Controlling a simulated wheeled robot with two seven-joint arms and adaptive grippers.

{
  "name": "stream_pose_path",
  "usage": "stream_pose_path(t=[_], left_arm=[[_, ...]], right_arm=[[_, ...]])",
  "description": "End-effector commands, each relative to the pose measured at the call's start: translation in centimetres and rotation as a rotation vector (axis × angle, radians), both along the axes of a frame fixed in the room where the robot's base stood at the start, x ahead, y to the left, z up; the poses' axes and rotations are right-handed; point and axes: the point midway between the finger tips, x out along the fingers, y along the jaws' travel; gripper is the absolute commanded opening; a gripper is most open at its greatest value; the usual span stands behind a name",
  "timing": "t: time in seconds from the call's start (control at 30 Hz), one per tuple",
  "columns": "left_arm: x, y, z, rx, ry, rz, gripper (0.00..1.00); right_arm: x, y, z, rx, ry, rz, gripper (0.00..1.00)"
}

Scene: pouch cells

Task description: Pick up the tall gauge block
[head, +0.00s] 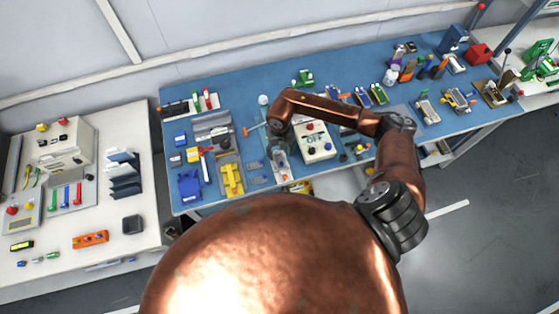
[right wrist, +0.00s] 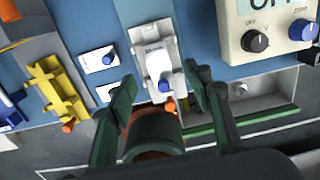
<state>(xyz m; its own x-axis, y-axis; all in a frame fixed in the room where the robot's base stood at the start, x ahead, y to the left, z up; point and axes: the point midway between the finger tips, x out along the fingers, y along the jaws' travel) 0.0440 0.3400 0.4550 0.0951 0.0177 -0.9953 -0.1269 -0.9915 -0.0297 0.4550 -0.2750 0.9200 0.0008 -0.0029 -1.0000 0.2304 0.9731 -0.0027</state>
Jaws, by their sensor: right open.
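My right gripper (right wrist: 158,88) is open, its two dark green fingers spread wide in the right wrist view. A narrow white labelled fixture (right wrist: 154,55) with a blue knob and a small orange tip lies between and beyond the fingers; I see no grip on it. In the head view the right gripper (head: 279,145) hangs over the front part of the blue bench, and the white fixture (head: 281,168) shows just below it. I cannot tell which piece is the tall gauge block. My left gripper is not in view.
A white meter box (head: 315,148) with knobs stands right of the gripper; it also shows in the right wrist view (right wrist: 265,28). A yellow fixture (head: 231,180) and small white plates (right wrist: 100,60) lie to the left. The bench's front edge is close.

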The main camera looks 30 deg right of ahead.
Motion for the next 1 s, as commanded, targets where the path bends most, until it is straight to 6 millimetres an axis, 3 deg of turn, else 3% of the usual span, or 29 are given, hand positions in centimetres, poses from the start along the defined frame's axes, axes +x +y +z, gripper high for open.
stream_pose_path(t=[0.4, 0.67, 1.0], left_arm=[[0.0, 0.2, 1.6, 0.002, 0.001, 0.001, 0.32], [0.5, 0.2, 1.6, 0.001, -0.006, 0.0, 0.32], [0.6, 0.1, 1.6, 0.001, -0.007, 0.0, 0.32]], right_arm=[[-0.5, 0.2, -5.1, 0.003, 0.002, -0.002, 0.46], [-0.5, 0.2, -5.5, 0.003, 0.0, -0.002, 0.46], [-0.6, 0.1, -5.5, 0.003, 0.0, -0.003, 0.24]])
